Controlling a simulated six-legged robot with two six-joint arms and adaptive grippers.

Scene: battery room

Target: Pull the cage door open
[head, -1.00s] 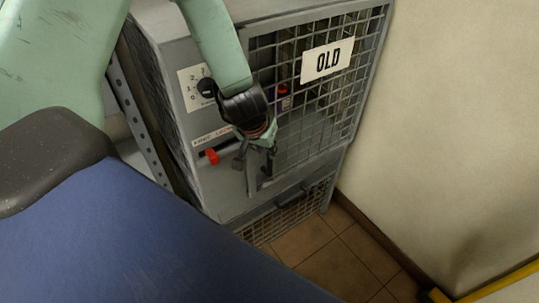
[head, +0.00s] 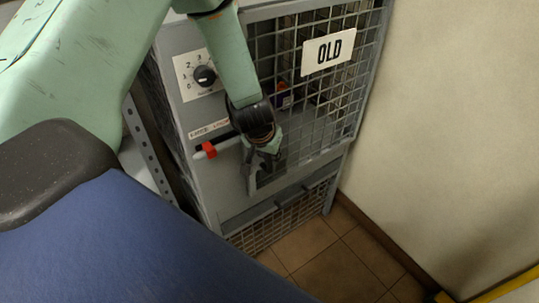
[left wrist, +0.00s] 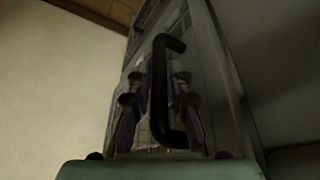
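The cage door (head: 310,101) is a grey-framed wire mesh door on a grey cabinet, with a white OLD sign (head: 328,50) on it. It looks shut. Its black bar handle (left wrist: 160,85) shows in the left wrist view, between the two fingers of my left gripper (left wrist: 158,105). The fingers are open on either side of the bar, with a gap seeming to show. In the head view my left gripper (head: 262,160) is at the door's lower left edge and hides the handle. My right gripper is not in view.
A dial (head: 205,75) and a red-ended lever (head: 208,150) are on the cabinet panel left of the door. A lower mesh compartment (head: 280,216) is below. A cream wall (head: 450,120) stands close on the right. Tiled floor (head: 335,255) is clear in front.

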